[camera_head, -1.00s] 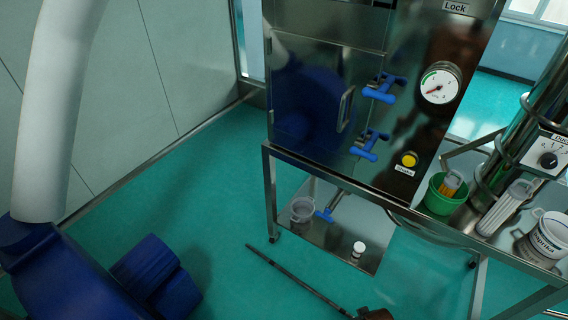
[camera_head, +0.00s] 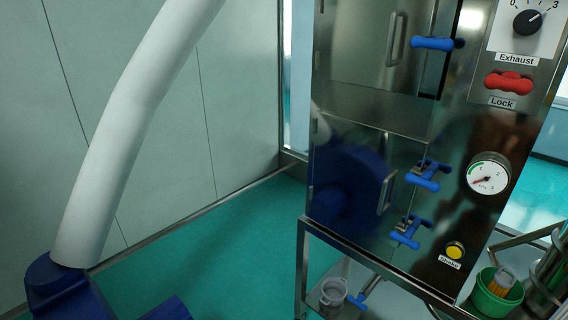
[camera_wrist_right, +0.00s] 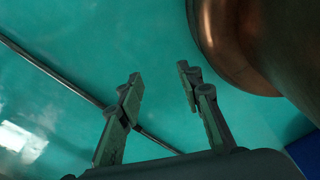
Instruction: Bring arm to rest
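My right gripper (camera_wrist_right: 158,95) shows in the right wrist view. Its two fingers are apart with nothing between them, above the teal floor (camera_wrist_right: 100,30). A large copper-brown rounded thing (camera_wrist_right: 225,40) is close beside the fingers at the upper right; I cannot tell what it is. My left gripper is not in the head view, and neither is the right one.
Blue latches (camera_head: 424,180), a pressure gauge (camera_head: 488,178), a yellow button (camera_head: 455,250) and red lock (camera_head: 508,83) are on the machine. A green bucket (camera_head: 495,296) and grey cup (camera_head: 333,292) sit lower. A thin dark rod (camera_wrist_right: 60,78) crosses the floor view. Pale wall panels (camera_head: 240,90) stand left.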

